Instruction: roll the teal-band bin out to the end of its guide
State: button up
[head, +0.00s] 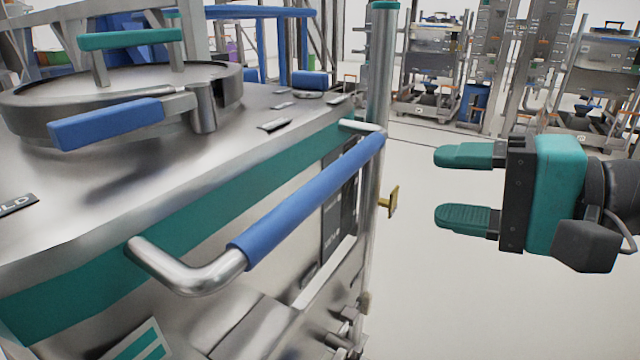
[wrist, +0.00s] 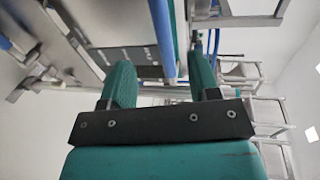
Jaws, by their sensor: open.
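The teal-band bin (head: 190,225) is a large steel bin with a teal stripe under its top edge, filling the left of the head view. A steel bar handle with a blue sleeve (head: 310,200) stands out from its side. My gripper (head: 440,186) has teal fingers, is open and empty, and points left at the right of the handle with a visible gap in the picture. In the wrist view my gripper's fingers (wrist: 163,78) stand apart, and the blue-sleeved bar (wrist: 162,40) shows between them, farther off. The guide cannot be made out.
A round lid with a blue lever (head: 108,123) and teal grip sits on the bin's top. An upright post (head: 380,70) and a small brass knob (head: 391,201) are by the bin's corner. Similar steel racks (head: 432,75) stand behind. The pale floor (head: 440,290) below my gripper is clear.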

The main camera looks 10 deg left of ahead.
aim_at(320, 178)
jog(key=x, duration=1.5)
jog(key=shift+a+f, duration=0.15)
jog(key=shift+a, duration=0.25)
jog(key=c, duration=1)
grip_shut()
